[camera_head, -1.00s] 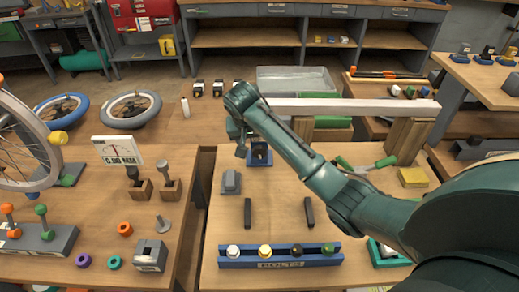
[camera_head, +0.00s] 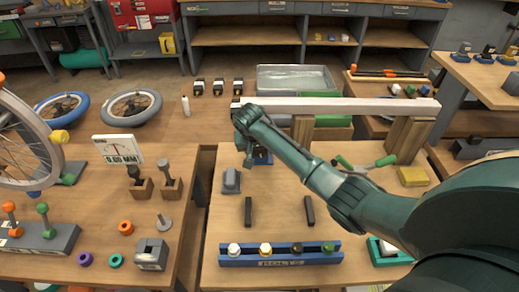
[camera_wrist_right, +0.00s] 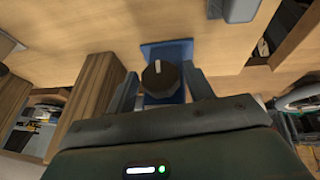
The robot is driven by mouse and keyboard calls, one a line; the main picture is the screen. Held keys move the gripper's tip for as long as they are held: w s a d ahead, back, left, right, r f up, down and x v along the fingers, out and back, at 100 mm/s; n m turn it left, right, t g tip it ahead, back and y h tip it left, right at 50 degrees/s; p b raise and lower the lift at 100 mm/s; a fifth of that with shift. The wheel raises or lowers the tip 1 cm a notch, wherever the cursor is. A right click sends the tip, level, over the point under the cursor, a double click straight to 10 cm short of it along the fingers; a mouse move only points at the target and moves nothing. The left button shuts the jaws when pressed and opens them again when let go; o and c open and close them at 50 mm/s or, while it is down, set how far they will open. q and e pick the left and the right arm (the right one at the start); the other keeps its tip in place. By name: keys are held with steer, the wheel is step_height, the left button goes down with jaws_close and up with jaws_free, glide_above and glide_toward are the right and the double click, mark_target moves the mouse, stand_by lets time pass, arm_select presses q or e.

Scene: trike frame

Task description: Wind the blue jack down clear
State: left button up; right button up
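The blue jack (camera_head: 263,157) stands on the front workbench under the left part of a long pale bar (camera_head: 345,105), mostly hidden by my right arm in the head view. In the right wrist view, the jack (camera_wrist_right: 172,50) shows its blue body and a round black knob (camera_wrist_right: 160,79) with a white mark. My right gripper (camera_wrist_right: 162,88) is open, with one finger on each side of the knob and a gap visible at both sides. In the head view, the right gripper (camera_head: 246,150) points down at the jack. My left gripper is not in view.
A grey block (camera_head: 231,181), two black bars and a blue bolt rack (camera_head: 280,254) lie nearer on the bench. A gap separates the benches.

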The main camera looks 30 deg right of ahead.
steer(key=c, duration=0.7)
steer(key=h, duration=0.1)
steer(key=g+h, duration=0.1)
steer(key=h, duration=0.1)
steer(key=shift+w+a+n, duration=0.15)
steer(key=shift+a+n, duration=0.1)
steer(key=shift+n, duration=0.15)
steer(key=shift+a+f+g+h+b, duration=0.1)
steer(key=shift+f+g+h+b, duration=0.1)
steer(key=shift+g+h+b, duration=0.5)
steer(key=shift+n+h+b, duration=0.3)
steer(key=shift+h+b, duration=0.5)
steer(key=shift+h, duration=0.1)
steer(key=shift+r, duration=0.1)
steer(key=o, duration=1)
